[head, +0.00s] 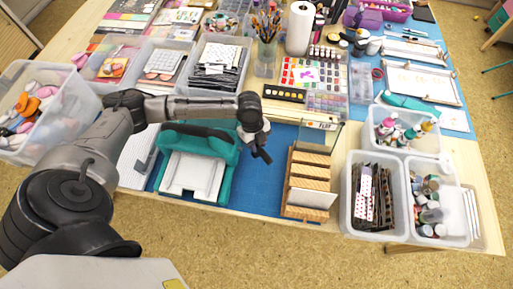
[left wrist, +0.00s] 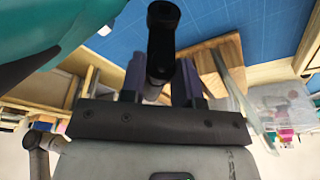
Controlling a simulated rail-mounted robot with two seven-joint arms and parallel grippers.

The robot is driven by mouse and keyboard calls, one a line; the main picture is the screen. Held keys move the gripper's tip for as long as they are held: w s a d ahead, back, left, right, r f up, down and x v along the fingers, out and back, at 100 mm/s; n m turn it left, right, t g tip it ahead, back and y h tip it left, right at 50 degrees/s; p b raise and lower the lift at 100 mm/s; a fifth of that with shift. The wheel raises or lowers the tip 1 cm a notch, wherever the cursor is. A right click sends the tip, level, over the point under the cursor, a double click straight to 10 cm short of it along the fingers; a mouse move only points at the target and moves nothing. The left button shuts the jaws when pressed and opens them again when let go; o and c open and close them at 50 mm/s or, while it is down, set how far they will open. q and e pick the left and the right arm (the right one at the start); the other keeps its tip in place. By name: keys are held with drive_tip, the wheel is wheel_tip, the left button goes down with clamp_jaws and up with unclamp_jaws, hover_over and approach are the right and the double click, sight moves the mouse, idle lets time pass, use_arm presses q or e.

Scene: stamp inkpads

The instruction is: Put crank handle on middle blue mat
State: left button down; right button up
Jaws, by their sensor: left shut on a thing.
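My left gripper (head: 256,138) is over the blue mat (head: 262,180), between a teal machine (head: 227,160) and a wooden rack. In the left wrist view, the gripper's two fingers (left wrist: 160,84) are shut on the black crank handle (left wrist: 162,45). The handle's rounded end points away from the gripper, with the blue mat (left wrist: 220,18) behind it. In the head view the handle is small and dark and hard to tell from the fingers. I cannot tell how high it is above the mat. My right gripper is not in view.
The wooden rack (head: 304,198) stands right of the gripper, at the mat's front edge. Clear bins (head: 370,230) with strips and bottles stand farther right. A paper roll (head: 299,28) and paint palettes (head: 315,73) are behind. Bare blue mat shows between machine and rack.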

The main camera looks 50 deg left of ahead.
use_arm(q)
drive_tip(key=shift+f+b, duration=0.4)
drive_tip(key=shift+f, duration=1.65)
drive_tip(key=shift+f, duration=0.1)
drive_tip(key=c, duration=0.8)
unclamp_jaws()
drive_tip(key=shift+c, duration=0.2)
